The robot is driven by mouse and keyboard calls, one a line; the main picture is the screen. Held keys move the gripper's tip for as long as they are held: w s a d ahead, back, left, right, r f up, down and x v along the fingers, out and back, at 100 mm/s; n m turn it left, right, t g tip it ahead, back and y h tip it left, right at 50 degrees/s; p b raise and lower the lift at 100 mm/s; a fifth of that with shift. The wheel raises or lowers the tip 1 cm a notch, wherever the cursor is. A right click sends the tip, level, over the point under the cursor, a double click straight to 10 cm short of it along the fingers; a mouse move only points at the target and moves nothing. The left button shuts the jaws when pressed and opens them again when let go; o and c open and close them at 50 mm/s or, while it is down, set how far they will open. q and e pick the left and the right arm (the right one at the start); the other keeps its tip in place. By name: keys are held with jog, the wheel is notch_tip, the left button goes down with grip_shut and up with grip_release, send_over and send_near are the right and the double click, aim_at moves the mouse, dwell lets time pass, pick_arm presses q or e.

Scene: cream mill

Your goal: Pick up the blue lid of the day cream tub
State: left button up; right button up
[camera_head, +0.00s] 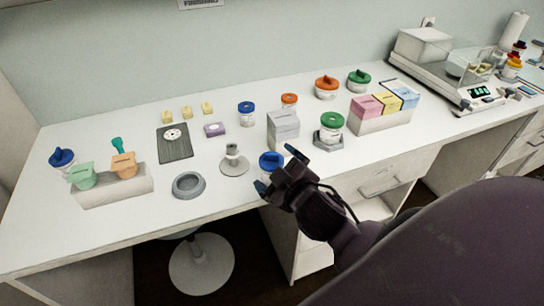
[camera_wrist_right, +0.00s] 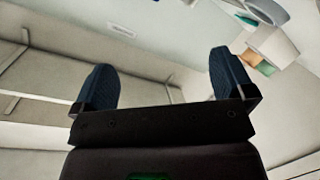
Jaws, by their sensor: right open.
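A blue lid (camera_head: 270,160) shows near the table's front edge, and the jar below it is mostly hidden by my right gripper. My right gripper (camera_head: 279,170) is open, with its dark blue fingertips either side of this lid in the picture; I cannot tell the gap in depth. The right wrist view shows the same open fingers (camera_wrist_right: 163,78) with nothing between them. Two more blue-lidded containers stand apart: a jar (camera_head: 246,113) at the middle back and a tub with a large lid (camera_head: 62,158) at the far left. Labels are unreadable. My left gripper is out of view.
A grey ring (camera_head: 188,186) and a round stand (camera_head: 234,167) lie left of the gripper. A grey box (camera_head: 283,131) and a green-lidded jar (camera_head: 331,124) stand behind and right. A scale (camera_head: 480,92) is at the far right. The front middle is fairly clear.

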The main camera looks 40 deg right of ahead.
jog(key=w+a+r+n+t+y, duration=0.45)
jog(key=a+r+n+y, duration=0.45)
jog(key=r+n+y, duration=0.5)
jog(key=a+f+n+g+y, duration=0.1)
jog(key=a+n+g+y, duration=0.35)
jog(key=n, duration=0.45)
jog(key=n+g+h, duration=1.5)
jog(key=n+h, duration=0.1)
send_near(271, 154)
jog(key=shift+s+d, duration=0.2)
jog(key=shift+d, duration=0.05)
notch_tip(271, 154, down, 5)
jog(key=shift+r+p, duration=0.1)
jog(key=shift+p, duration=0.2)
jog(key=f, duration=0.2)
jog(key=w+a+f+p, duration=0.1)
jog(key=f, duration=0.1)
jog(key=shift+f, duration=0.5)
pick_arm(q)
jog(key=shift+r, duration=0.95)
pick_arm(e)
jog(key=shift+d+f, duration=0.1)
jog(key=shift+f, duration=0.1)
